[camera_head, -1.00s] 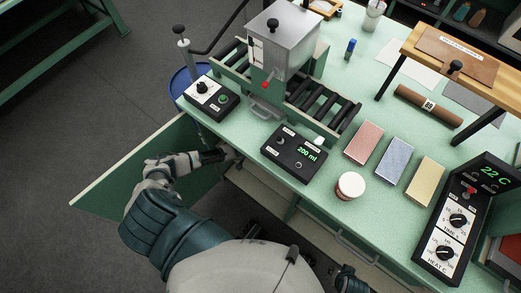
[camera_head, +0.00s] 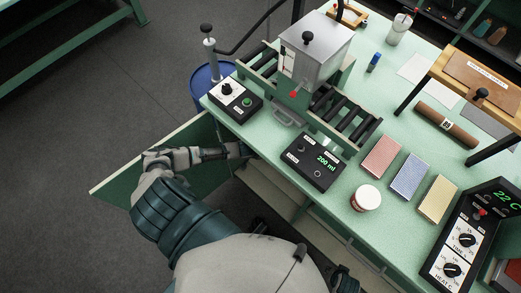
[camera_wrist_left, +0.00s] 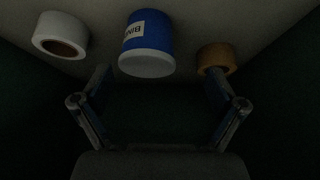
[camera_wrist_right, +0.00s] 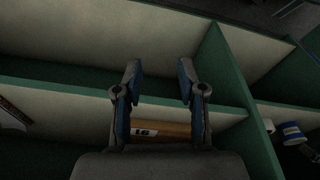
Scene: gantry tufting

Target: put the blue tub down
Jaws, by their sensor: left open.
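A blue tub (camera_wrist_left: 149,30) with a white label and a pale end stands on a pale surface in the left wrist view. My left gripper (camera_wrist_left: 158,78) is open and empty, its fingertips apart and just short of the tub's pale end. In the head view my left gripper (camera_head: 240,150) reaches into the open cabinet under the bench, partly hidden. A small blue-and-white thing, apparently the tub (camera_wrist_right: 291,131), shows beyond a divider in the right wrist view. My right gripper (camera_wrist_right: 160,73) is open above a drawer-like compartment.
A white roll (camera_wrist_left: 61,34) and a tan roll (camera_wrist_left: 216,58) flank the tub. A green divider (camera_wrist_right: 240,110) and a brown thing marked 16 (camera_wrist_right: 160,131) lie below my right gripper. The green cabinet door (camera_head: 150,180) hangs open. A white jar (camera_head: 366,197) stands on the bench.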

